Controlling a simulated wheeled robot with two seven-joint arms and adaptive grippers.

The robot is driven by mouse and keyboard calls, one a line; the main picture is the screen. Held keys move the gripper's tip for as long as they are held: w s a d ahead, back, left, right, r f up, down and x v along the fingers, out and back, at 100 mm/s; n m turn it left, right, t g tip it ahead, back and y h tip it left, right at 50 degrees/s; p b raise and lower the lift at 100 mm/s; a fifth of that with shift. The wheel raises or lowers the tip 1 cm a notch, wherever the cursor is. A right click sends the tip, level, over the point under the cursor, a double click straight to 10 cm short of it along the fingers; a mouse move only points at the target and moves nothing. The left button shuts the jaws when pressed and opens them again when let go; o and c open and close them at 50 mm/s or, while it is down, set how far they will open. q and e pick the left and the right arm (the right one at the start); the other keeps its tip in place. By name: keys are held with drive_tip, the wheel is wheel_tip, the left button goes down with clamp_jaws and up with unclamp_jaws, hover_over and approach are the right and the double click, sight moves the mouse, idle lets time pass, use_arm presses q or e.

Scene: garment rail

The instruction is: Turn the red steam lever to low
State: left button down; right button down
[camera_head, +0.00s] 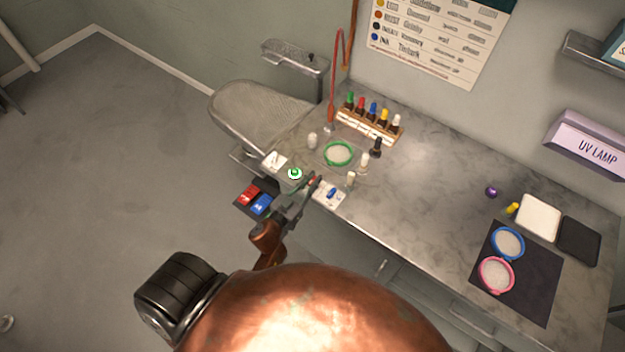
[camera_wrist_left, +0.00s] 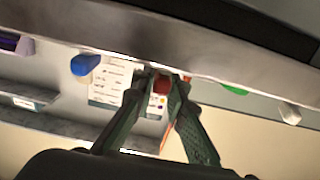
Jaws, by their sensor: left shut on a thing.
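The red steam lever (camera_wrist_left: 161,84) shows in the left wrist view as a red knob between my two fingertips. My left gripper (camera_head: 309,184) is at the front edge of the counter in the head view, shut on this lever. In the wrist view my left gripper (camera_wrist_left: 160,90) has a finger on either side of the red knob. In the head view only a bit of red shows at the fingertips. The lever's exact angle and its low mark are hidden or too small to read. My right gripper is not in view.
A blue lever (camera_head: 332,193) is just right of my gripper, a green button (camera_head: 295,173) just left. A green-rimmed round dish (camera_head: 338,153) and small bottles stand behind. The counter's middle (camera_head: 430,190) is clear.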

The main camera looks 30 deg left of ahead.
use_arm(q)
drive_tip(key=shift+h, duration=0.3)
drive_tip(key=shift+a+r+m+h+p, duration=0.1)
drive_tip(key=shift+m+h+p, duration=0.75)
drive_tip(key=shift+h, duration=0.15)
drive_tip(key=shift+m+g+h+p, duration=0.5)
drive_tip(key=shift+m+h, duration=0.25)
drive_tip(key=shift+h, duration=0.45)
drive_tip(key=shift+m+g+h, duration=0.3)
drive_tip(key=shift+m+h, duration=0.1)
drive_tip(key=shift+h, duration=0.2)
drive_tip(key=m+h, duration=0.1)
drive_tip(key=m+g+h, duration=0.1)
drive_tip(key=h, duration=0.1)
drive_tip(key=shift+f+g, duration=0.2)
drive_tip(key=shift+g, duration=0.1)
drive_tip(key=shift+m+g+h+b, duration=1.2)
drive_tip(key=shift+m+g+h, duration=0.2)
drive_tip(key=shift+h, duration=0.1)
drive_tip(key=shift+r, duration=0.1)
drive_tip(key=c, duration=1.9)
unclamp_jaws()
drive_tip(key=shift+c, duration=0.2)
